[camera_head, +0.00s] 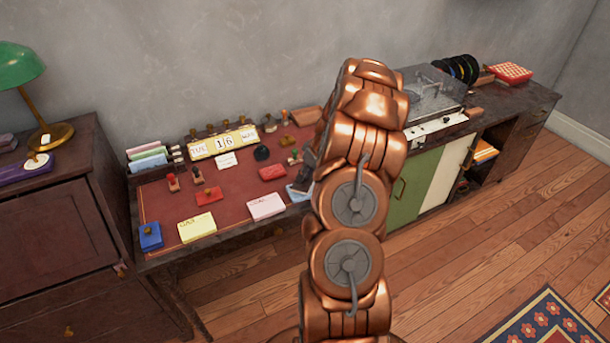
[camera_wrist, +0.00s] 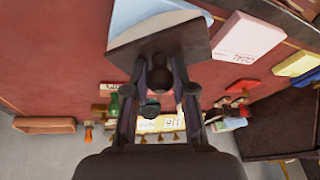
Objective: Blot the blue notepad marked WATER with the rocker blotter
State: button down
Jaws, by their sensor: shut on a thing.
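My gripper (camera_wrist: 164,82) is shut on the knob of the rocker blotter (camera_wrist: 165,45), a dark brown block with a pale lower edge. The light blue notepad (camera_wrist: 140,13) lies on the desk just behind and beneath the blotter in the wrist view, partly covered by it. I cannot tell whether the blotter touches it, and no lettering on it is readable. In the head view only a corner of the blue notepad (camera_head: 296,193) shows, right of the pink pad (camera_head: 266,206); my arm hides much of it.
The red-topped desk (camera_head: 150,205) also carries a yellow pad (camera_head: 197,227), a dark blue box (camera_head: 150,237), a calendar (camera_head: 224,142) and several stamps. A cabinet with a record player (camera_head: 430,95) stands right. A dresser with a green lamp (camera_head: 20,65) stands left.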

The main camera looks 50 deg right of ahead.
jog(key=shift+s+a+f+b, duration=0.1)
jog(key=shift+a+b, duration=0.15)
jog(key=shift+b, duration=0.15)
jog(key=shift+s+a+t+h+b, duration=0.1)
jog(key=shift+a+t+h+b, duration=0.25)
jog(key=shift+h+b, duration=0.65)
jog(key=shift+s+a+n+t+b, duration=0.15)
jog(key=shift+n+t+b, duration=0.15)
jog(key=shift+b, duration=0.8)
jog(key=shift+h+b, duration=0.3)
jog(key=shift+b, duration=0.2)
jog(key=shift+s+a+h+b, duration=0.1)
jog(key=shift+a+h+b, duration=0.2)
jog(key=shift+b, duration=0.2)
jog(key=shift+t+b, duration=0.25)
jog(key=shift+b, duration=0.2)
jog(key=shift+w+d+g+y+p, duration=0.3)
jog(key=shift+d+g+y, duration=0.25)
jog(key=shift+y, duration=0.35)
dwell(0.3)
